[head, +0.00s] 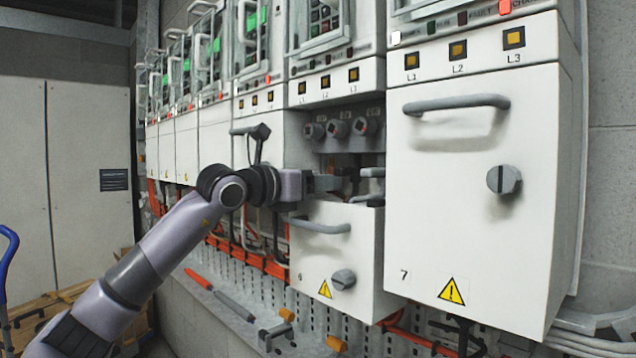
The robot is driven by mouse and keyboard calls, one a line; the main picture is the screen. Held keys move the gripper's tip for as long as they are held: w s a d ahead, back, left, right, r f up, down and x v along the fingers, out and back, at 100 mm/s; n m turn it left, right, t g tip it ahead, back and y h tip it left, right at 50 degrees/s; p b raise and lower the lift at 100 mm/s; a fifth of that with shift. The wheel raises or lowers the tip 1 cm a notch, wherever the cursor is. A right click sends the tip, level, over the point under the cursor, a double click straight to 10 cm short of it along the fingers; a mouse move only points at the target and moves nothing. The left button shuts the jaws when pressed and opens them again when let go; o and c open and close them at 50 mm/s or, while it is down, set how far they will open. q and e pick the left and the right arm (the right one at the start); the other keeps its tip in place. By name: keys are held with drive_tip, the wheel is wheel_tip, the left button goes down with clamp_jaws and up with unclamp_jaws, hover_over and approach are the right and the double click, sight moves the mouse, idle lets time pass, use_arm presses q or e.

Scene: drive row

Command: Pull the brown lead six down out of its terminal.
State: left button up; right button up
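My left gripper (372,187) reaches into the open bay of unit 6, above its lowered white front (320,258). Its two grey fingers look apart, one above the other, with their tips partly cut off by the edge of cabinet 7. Nothing shows clearly between them. Three round dark fittings (339,129) sit in a row in the bay above the gripper. I cannot make out the brown lead or its terminal; the bay behind the gripper is dark and partly hidden. My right gripper is not in view.
Cabinet 7 (475,220) stands close on the right, with a protruding handle (456,103) and knob (504,179). Unit 6 has a handle (320,226) below my gripper. A ledge (225,318) holds a red-and-grey tool (218,294). A blue trolley handle (8,262) is at left.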

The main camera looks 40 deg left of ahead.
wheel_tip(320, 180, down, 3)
drive_tip(key=b, duration=0.3)
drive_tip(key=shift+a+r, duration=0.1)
use_arm(q)
drive_tip(key=s, duration=0.7)
drive_tip(key=shift+a, duration=0.3)
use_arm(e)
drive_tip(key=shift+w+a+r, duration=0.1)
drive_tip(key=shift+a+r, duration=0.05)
use_arm(q)
drive_tip(key=shift+s, duration=0.15)
